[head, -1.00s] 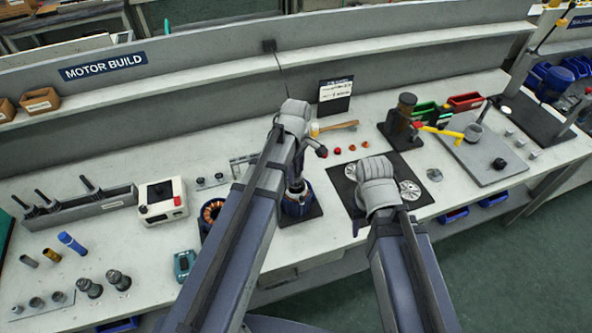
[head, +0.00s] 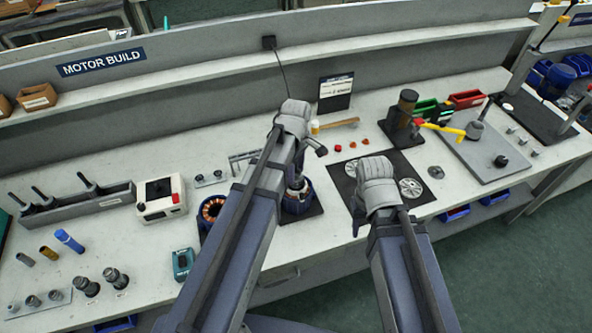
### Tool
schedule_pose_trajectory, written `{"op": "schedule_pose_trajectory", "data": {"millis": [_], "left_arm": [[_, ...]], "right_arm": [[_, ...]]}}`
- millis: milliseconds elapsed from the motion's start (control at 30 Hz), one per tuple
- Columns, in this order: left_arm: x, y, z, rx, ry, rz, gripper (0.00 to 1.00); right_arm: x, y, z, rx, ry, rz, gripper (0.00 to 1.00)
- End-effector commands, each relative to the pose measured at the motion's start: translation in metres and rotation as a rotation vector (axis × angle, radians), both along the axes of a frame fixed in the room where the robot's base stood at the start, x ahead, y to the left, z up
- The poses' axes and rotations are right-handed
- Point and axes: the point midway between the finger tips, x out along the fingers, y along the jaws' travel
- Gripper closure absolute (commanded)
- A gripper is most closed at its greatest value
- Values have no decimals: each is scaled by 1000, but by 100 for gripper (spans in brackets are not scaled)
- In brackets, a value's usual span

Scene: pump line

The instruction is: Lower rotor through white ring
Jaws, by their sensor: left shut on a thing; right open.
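My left gripper (head: 298,172) is over a blue motor housing (head: 297,206) on a dark base plate, pointing down. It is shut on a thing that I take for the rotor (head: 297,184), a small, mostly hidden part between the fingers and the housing. A pale patch shows at the housing's top; I cannot tell whether it is the white ring, or how deep the rotor sits. My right gripper (head: 377,183) is open above a dark mat (head: 408,205). Its fingers are largely hidden behind its own wrist.
A second housing with copper windings (head: 212,209) is left of my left arm. Round slotted discs (head: 410,188) lie on the mat. A mallet (head: 343,122) and small red parts (head: 338,147) lie behind. A dark press-like stand (head: 403,118) is at the back right.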

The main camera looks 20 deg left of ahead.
Motion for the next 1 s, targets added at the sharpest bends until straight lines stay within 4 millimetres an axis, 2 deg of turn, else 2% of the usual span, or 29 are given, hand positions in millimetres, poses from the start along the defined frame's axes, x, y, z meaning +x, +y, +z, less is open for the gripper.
{"op": "schedule_pose_trajectory", "data": {"millis": [1000], "left_arm": [[0, 0, -29, 0, 0, 0, 100]], "right_arm": [[0, 0, -29, 0, 0, 0, 50]]}}
